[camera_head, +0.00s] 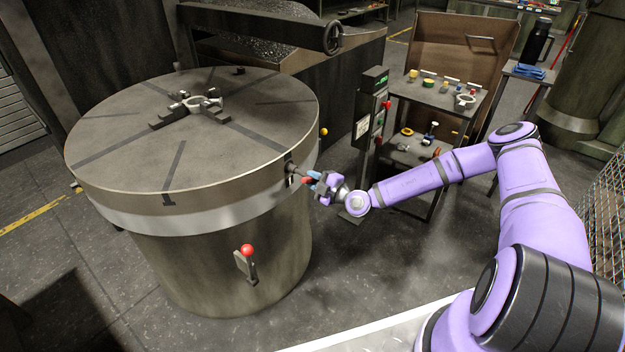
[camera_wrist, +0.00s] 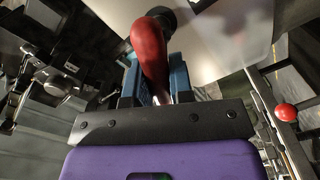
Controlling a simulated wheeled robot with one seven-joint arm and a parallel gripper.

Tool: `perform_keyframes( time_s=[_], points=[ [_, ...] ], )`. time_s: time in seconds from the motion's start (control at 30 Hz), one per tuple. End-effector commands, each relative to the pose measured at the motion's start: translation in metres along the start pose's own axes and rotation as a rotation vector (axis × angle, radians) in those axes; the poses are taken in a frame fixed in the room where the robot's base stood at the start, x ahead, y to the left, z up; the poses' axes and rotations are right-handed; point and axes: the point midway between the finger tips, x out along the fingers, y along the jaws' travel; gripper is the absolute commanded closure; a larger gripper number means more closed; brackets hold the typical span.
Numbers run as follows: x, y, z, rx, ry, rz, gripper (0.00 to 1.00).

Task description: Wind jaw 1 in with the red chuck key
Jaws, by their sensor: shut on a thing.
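The big round chuck table (camera_head: 110,130) stands at the left, with dark jaws around a grey valve casting (camera_head: 203,103) at its middle. I cannot tell which jaw is jaw 1. My gripper (camera_head: 319,184) is at the chuck's right rim, its blue fingers shut on the red chuck key (camera_head: 306,181). In the wrist view the red key (camera_wrist: 150,55) runs up from between the blue fingers (camera_wrist: 153,85) to a dark collar (camera_wrist: 164,16) by a pale grey surface. The key's tip is hidden, so how it sits in the rim cannot be seen.
A lever with a red knob (camera_head: 246,250) is on the chuck's base, below my gripper. A control post (camera_head: 371,115) stands behind my gripper, with a shelf cart (camera_head: 440,98) of small parts beyond. A wire cage (camera_head: 607,195) is at the right. The floor between is clear.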

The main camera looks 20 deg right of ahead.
Motion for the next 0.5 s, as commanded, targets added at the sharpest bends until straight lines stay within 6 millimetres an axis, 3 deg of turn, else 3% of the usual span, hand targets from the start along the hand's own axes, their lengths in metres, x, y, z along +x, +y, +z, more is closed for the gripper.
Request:
perform_keyframes(
  time_s=[0.17,0.2,0.3,0.5],
  points=[
    [0.0003,0.0005,-0.0001,-0.002,0.0,0.001,1.0],
    [0.0003,0.0005,-0.0001,-0.002,0.0,0.001,0.72],
    [0.0003,0.0005,-0.0001,-0.002,0.0,0.001,0.49],
    [0.0001,0.0002,-0.0001,-0.002,0.0,0.0,0.49]
  ],
)
